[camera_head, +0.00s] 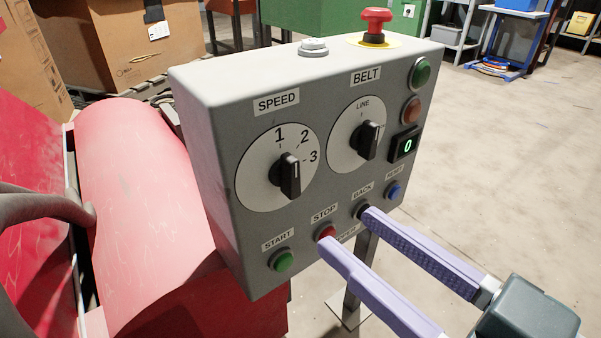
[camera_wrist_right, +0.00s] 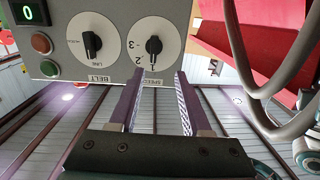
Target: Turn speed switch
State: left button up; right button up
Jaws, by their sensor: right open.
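The speed switch (camera_head: 287,174) is a black knob on a white dial marked 1, 2 and 3, at the left of a grey control box (camera_head: 222,190). Its grip stands roughly upright; I cannot tell exactly which number it marks. In the right wrist view the speed switch (camera_wrist_right: 153,46) appears upside down, ahead of the fingertips. My right gripper (camera_head: 345,228) has two purple fingers, open and empty, before the lower part of the box. The right gripper (camera_wrist_right: 160,76) also shows apart in the right wrist view. I see no left gripper.
The belt knob (camera_head: 367,141) is right of the speed dial. Green start (camera_head: 282,261), red stop (camera_head: 326,232) and blue (camera_head: 393,190) buttons sit low. A red emergency stop (camera_head: 375,22) tops the box. Red machinery (camera_head: 150,200) stands left; open floor lies right.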

aim_at(296, 184)
pick_arm(q)
notch_tip(296, 184, down, 4)
jog(key=b, duration=0.3)
jog(key=shift+f, duration=0.1)
pick_arm(e)
jog(key=shift+t, duration=0.4)
jog(key=x, duration=0.3)
jog(key=f+x, duration=0.1)
jog(key=x, duration=0.5)
jog(key=shift+w+d+f, duration=0.1)
jog(key=shift+w+f, duration=0.05)
jog(key=shift+w, duration=0.4)
jog(key=shift+c, duration=0.3)
grip_shut()
